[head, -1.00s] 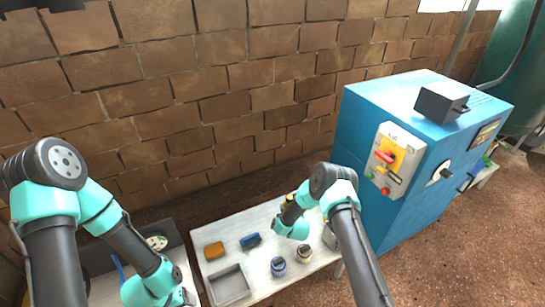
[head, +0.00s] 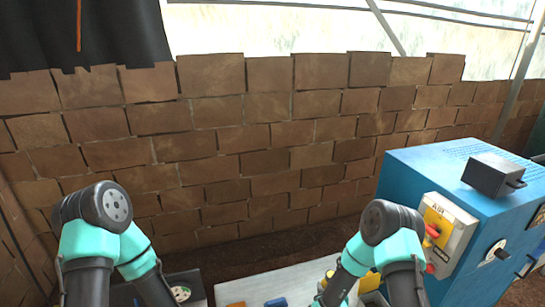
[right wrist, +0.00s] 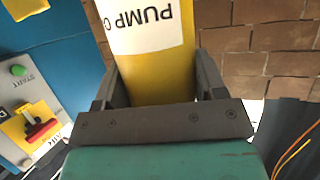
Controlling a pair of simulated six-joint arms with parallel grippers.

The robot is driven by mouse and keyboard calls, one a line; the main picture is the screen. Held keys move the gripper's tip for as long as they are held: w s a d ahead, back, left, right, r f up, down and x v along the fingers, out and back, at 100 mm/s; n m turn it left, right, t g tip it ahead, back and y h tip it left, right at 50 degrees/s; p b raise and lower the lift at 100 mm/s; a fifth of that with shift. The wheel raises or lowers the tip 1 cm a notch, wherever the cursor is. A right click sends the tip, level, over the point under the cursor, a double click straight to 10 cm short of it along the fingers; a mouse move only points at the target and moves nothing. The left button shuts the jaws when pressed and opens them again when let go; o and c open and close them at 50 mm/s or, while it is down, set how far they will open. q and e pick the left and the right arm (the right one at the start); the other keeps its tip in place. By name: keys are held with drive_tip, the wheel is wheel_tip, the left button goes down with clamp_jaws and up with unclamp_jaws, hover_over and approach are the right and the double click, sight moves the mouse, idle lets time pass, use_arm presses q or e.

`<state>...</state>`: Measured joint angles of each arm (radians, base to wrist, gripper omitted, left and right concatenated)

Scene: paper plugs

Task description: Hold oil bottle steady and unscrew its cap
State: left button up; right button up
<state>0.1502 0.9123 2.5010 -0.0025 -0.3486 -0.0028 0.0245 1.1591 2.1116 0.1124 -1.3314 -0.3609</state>
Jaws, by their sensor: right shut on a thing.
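A yellow oil bottle (right wrist: 165,72) with a white label reading "PUMP O" fills the middle of the right wrist view. My right gripper (right wrist: 154,82) is shut on it, with one dark finger on each side of its body. A patch of yellow, likely the same bottle (head: 369,282), shows beside my right arm low in the head view. Its cap is out of the right wrist view and I cannot make it out in the head view. My left arm reaches down past the bottom edge of the head view, so its gripper is out of sight.
A blue machine (head: 440,185) with a switch panel (head: 447,235) stands to the right, near my right arm. A pale table (head: 245,290) with a blue item (head: 275,302) and an orange item (head: 237,304) lies at the bottom. A brick wall (head: 260,160) rises behind.

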drive_tip(key=shift+s+r, duration=0.15)
drive_tip(key=shift+s, duration=0.05)
idle(0.4)
